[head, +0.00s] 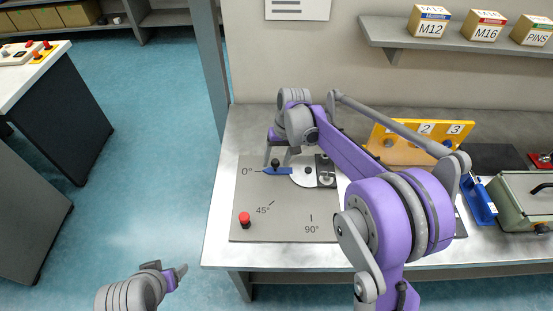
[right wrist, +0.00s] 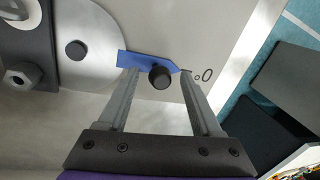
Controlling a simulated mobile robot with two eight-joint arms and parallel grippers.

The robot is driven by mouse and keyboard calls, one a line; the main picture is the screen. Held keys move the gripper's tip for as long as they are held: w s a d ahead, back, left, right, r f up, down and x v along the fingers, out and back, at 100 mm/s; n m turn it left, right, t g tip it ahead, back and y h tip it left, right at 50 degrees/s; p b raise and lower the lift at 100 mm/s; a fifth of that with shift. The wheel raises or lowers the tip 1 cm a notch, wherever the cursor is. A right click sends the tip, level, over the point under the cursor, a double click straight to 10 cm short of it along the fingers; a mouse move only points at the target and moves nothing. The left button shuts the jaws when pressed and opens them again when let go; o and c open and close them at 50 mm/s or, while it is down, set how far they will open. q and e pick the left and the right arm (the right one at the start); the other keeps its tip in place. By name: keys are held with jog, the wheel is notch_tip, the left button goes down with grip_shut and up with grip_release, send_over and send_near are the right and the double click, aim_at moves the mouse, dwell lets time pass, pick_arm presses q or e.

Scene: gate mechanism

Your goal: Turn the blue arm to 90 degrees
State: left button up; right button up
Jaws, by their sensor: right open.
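The blue arm (head: 270,171) lies on the grey plate (head: 262,225) with its pointed end towards the 0° mark. A black knob (right wrist: 160,77) stands up from it. In the right wrist view the blue arm (right wrist: 148,61) meets a pale disc (right wrist: 88,45). My right gripper (head: 280,152) is over the arm from behind. It is open, with one finger on each side of the knob in the right wrist view (right wrist: 161,72); contact cannot be told. My left gripper (head: 175,276) is low at the left, away from the plate; its jaws are unclear.
The plate also bears 45° and 90° marks and a red button (head: 244,218) at its front left. A yellow numbered stand (head: 395,151), a blue tray (head: 479,203) and a green-grey box (head: 525,205) stand to the right.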

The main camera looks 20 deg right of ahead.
grip_shut()
dwell(1.4)
